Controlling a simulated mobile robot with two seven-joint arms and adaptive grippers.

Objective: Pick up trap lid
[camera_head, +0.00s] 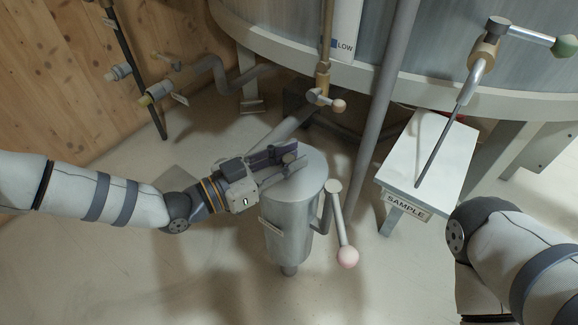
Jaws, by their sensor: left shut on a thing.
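The trap is a grey metal cylinder (287,238) standing upright in the middle, with a small label on its side. Its lid (312,168) is the round grey top, and it appears to sit on the cylinder. My left gripper (290,163) reaches in from the left over the lid. Its fingers are shut on a small part at the lid's top, probably its knob, which they mostly hide. My right arm enters at the lower right, but its gripper is out of view.
A grey pipe (385,105) rises behind the trap. The large tank (440,50) fills the back.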

